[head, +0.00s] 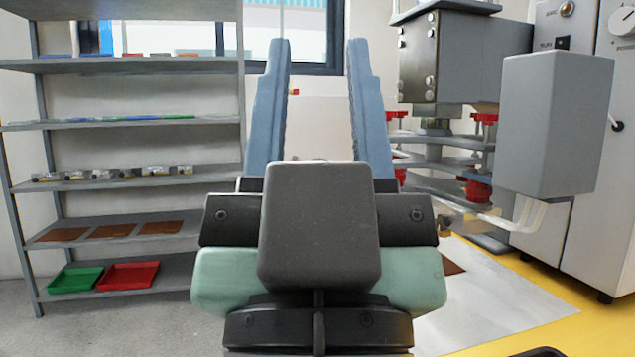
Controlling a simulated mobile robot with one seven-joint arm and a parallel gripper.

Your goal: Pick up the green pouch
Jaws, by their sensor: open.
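My gripper (318,48) fills the middle of the head view. Its two blue fingers point up and stand wide apart, with nothing between them. A thin flat green item (179,117) lies on the second shelf from the top of the grey rack at left, in a row with blue and pale flat items. It is seen nearly edge-on, so I cannot tell for sure that it is the green pouch. My gripper is to the right of it and apart from it.
The grey rack (242,90) also holds small parts, brown sheets (110,231), a green tray (76,280) and a red tray (128,276). A grey machine (462,55) with red knobs and a control box (556,122) stands at right. Floor shows at lower left.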

